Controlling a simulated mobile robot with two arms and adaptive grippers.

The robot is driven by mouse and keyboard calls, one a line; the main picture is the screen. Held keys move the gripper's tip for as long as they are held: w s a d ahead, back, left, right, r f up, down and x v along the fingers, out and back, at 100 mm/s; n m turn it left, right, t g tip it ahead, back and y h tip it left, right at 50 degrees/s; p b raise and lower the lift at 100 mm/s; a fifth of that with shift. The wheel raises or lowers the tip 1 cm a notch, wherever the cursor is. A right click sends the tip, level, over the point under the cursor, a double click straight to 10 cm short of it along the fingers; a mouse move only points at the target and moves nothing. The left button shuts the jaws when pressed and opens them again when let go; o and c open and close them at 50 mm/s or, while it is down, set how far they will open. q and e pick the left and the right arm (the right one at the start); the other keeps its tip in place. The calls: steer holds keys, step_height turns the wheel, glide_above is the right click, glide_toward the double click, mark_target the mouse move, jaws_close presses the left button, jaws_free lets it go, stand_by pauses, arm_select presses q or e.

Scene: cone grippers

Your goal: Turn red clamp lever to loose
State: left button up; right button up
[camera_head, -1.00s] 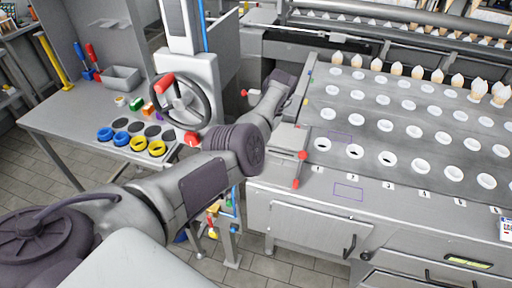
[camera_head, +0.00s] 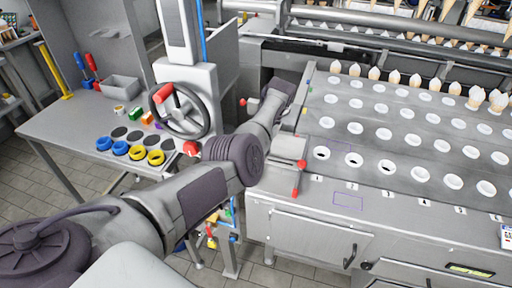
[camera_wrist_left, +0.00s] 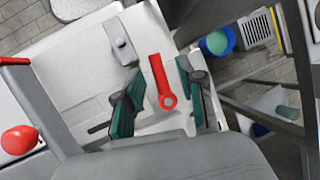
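The red clamp lever (camera_wrist_left: 160,80) shows in the left wrist view as a flat red bar with a ring at its lower end. It lies over a pale surface. My left gripper (camera_wrist_left: 158,95) has its two dark green fingers apart, one on each side of the lever. I see a gap on both sides; contact is not clear. In the head view my left arm reaches from the lower left toward the machine's left end, and its fingers cannot be made out there. I cannot tell for sure which red part in the head view is this lever. My right gripper is not in view.
A handwheel (camera_head: 180,110) with a red grip stands left of my arm. A grey box with red-tipped parts (camera_head: 287,148) sits on the machine's corner near my forearm. A perforated tray plate (camera_head: 400,125) fills the right. A red ball knob (camera_wrist_left: 18,140) is at the left of the wrist view.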

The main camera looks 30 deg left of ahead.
arm_select(q)
step_height(320, 180, up, 10)
steer(key=shift+f, duration=0.2)
steer(key=shift+f, duration=0.1)
stand_by(0.7)
